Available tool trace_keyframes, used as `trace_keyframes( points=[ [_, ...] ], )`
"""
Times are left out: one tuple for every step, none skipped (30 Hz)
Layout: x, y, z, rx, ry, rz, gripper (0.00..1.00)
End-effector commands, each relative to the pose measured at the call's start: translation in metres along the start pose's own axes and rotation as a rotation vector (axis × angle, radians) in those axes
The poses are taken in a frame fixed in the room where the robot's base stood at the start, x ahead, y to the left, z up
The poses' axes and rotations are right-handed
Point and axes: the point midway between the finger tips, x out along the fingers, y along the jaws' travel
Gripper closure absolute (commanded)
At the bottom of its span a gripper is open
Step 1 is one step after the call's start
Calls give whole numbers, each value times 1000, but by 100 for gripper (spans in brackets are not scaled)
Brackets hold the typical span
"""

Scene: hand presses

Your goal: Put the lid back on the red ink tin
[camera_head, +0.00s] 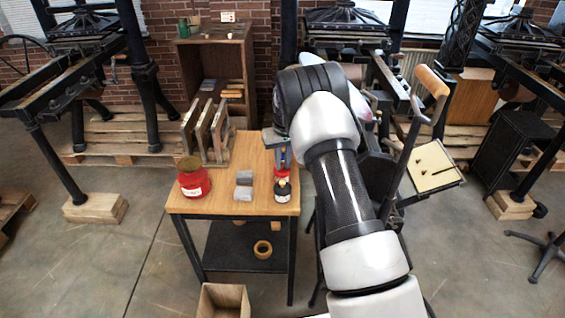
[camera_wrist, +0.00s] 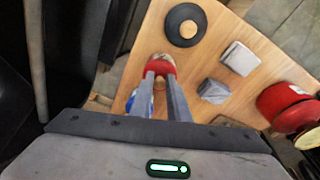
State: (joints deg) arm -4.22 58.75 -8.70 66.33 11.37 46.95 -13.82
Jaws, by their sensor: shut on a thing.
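The red ink tin (camera_head: 194,184) stands at the left of the wooden table, with a pale label and an olive-brown top. It also shows at the right edge of the wrist view (camera_wrist: 285,103). My gripper (camera_head: 282,165) is over the table's right side, pointing down. In the wrist view its fingers (camera_wrist: 163,78) are shut on a small wooden-coloured knob of a red lid (camera_wrist: 160,64). I cannot tell whether the lid touches the table. The red tin is well to the left of my gripper in the head view.
Upright boards (camera_head: 205,135) stand at the table's back left. Something blue (camera_wrist: 132,102) is beside the fingers.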

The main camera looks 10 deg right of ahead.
Motion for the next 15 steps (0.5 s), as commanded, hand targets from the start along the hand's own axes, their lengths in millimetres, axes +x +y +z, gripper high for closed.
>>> trace_keyframes(
  points=[
    [0, 0, 0, 0, 0, 0, 100],
    [0, 0, 0, 0, 0, 0, 100],
    [0, 0, 0, 0, 0, 0, 100],
    [0, 0, 0, 0, 0, 0, 100],
    [0, 0, 0, 0, 0, 0, 100],
    [0, 0, 0, 0, 0, 0, 100],
    [0, 0, 0, 0, 0, 0, 83],
    [0, 0, 0, 0, 0, 0, 78],
    [0, 0, 0, 0, 0, 0, 71],
    [0, 0, 0, 0, 0, 0, 66],
    [0, 0, 0, 0, 0, 0, 63],
    [0, 0, 0, 0, 0, 0, 63],
    [0, 0, 0, 0, 0, 0, 63],
    [0, 0, 0, 0, 0, 0, 63],
    [0, 0, 0, 0, 0, 0, 63]
  ],
)
